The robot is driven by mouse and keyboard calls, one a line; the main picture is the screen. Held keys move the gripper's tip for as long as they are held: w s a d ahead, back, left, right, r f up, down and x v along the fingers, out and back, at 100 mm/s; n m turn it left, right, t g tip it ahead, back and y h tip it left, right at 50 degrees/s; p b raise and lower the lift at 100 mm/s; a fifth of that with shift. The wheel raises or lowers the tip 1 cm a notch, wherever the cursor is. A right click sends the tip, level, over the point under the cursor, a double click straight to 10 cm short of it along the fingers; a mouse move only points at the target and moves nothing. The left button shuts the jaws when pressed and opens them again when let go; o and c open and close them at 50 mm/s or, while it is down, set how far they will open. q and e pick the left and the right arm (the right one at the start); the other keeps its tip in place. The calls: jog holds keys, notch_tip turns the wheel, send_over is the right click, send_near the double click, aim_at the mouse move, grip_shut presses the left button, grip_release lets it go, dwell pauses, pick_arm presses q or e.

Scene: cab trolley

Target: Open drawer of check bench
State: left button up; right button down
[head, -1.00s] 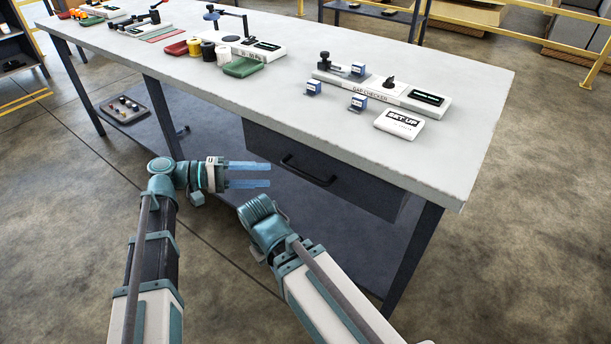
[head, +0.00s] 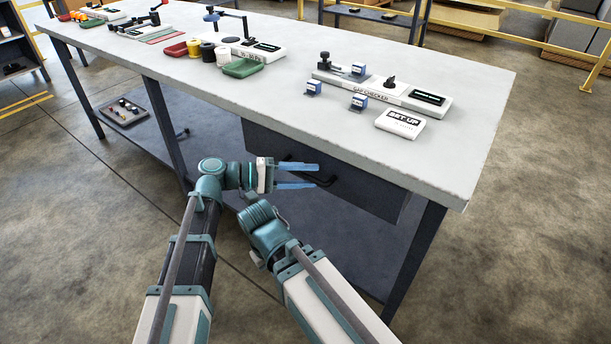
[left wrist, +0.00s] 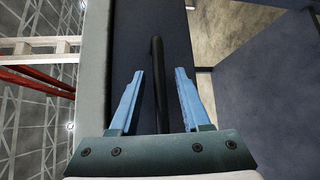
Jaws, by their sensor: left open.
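The check bench (head: 455,160) has a pale grey top and dark legs. Its dark drawer (head: 365,192) hangs under the top and looks shut. The drawer's black bar handle (head: 325,181) shows just beyond my left gripper (head: 300,176). In the left wrist view, the handle (left wrist: 157,75) runs between the two blue fingers of my left gripper (left wrist: 158,95). These fingers are open, with a gap on either side of the handle. The right arm's wrist is in the head view below the left one, but its fingers are hidden.
On the bench top stand a gap checker (head: 380,92), small blue-and-white blocks (head: 359,102) and a set-up sign (head: 399,124). Green (head: 243,68) and red trays sit further left. A lower shelf (head: 220,140) lies under the bench. The floor at the right is clear.

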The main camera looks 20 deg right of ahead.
pick_arm(q)
jog(key=shift+c, duration=0.2)
grip_shut()
dwell(1.1)
